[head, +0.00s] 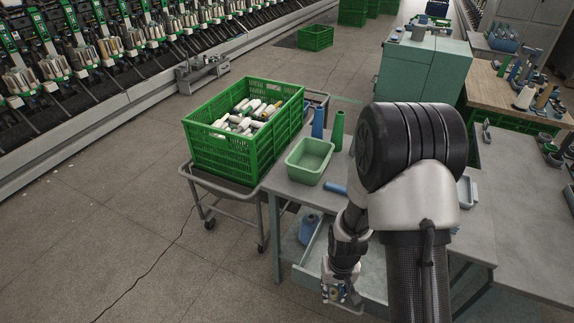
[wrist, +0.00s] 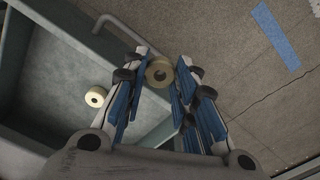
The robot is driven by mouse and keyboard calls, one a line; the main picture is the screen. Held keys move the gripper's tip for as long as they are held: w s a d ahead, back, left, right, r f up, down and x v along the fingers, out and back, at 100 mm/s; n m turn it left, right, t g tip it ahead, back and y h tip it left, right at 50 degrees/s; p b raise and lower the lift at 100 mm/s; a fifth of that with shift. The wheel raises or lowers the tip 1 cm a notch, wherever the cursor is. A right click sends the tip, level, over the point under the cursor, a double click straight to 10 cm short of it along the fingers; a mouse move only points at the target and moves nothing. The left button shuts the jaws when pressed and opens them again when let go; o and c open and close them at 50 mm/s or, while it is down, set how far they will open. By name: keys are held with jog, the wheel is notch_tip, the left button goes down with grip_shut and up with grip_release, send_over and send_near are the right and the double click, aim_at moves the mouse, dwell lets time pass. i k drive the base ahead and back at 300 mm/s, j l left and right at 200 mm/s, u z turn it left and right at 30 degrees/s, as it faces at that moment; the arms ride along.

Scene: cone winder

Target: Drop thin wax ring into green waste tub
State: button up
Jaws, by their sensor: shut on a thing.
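A second pale wax ring (wrist: 95,96) lies on the floor of the open grey drawer (wrist: 62,62), apart from the fingers. I cannot tell from the view how thin the held ring is. In the head view my gripper (head: 340,291) hangs low by the drawer at the bench front; the held ring is not clear there. The light green waste tub (head: 310,162) stands on the bench's left end, above and left of the gripper.
A blue cone (head: 318,122) and a green cone (head: 338,130) stand behind the tub. A blue tube (head: 336,188) lies in front of it. A green crate of bobbins (head: 212,165) on a trolley stands left of the bench. The drawer handle (wrist: 121,29) shows near my fingers.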

aim_at(313, 167)
jog(key=i+j+z, duration=0.15)
jog(key=j, duration=0.45)
jog(key=i+j+z, duration=0.15)
jog(key=j, duration=0.4)
jog(key=i+j+z, duration=0.15)
jog(key=j, duration=0.5)
jog(key=j+z, duration=0.15)
jog(key=j, duration=0.45)
jog(key=i, duration=0.05)
